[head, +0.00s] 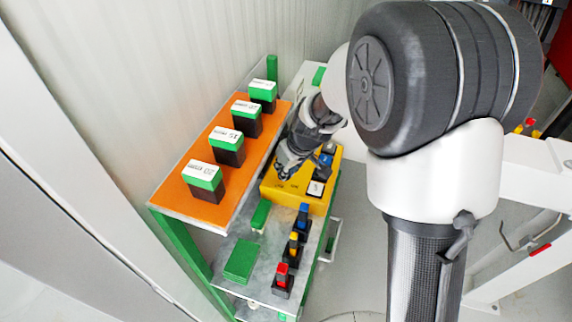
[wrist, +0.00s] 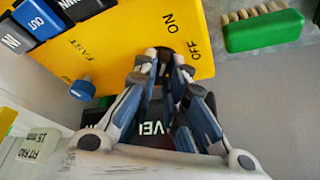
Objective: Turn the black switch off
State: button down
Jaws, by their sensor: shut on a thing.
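The black switch (wrist: 169,54) is on the yellow panel (wrist: 120,40), near the printed words ON and OFF. In the wrist view only a small dark part of it shows between my fingertips, so which way it points cannot be told. My gripper (wrist: 167,62) is shut on the switch. In the head view my gripper (head: 290,170) reaches down to the top of the yellow box (head: 292,199), and the switch is hidden behind it.
A blue knob (wrist: 82,88) sits by the word FAST, left of my fingers. A green brush (wrist: 262,31) lies beyond the panel. An orange shelf (head: 182,192) with several green-topped black blocks stands left. Red (head: 283,281), yellow and blue handles stand on the grey shelf in front.

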jog(key=shift+f, duration=0.1)
jog(key=c, duration=1.6)
grip_release()
jog(key=shift+c, duration=0.2)
jog(key=shift+b, duration=0.35)
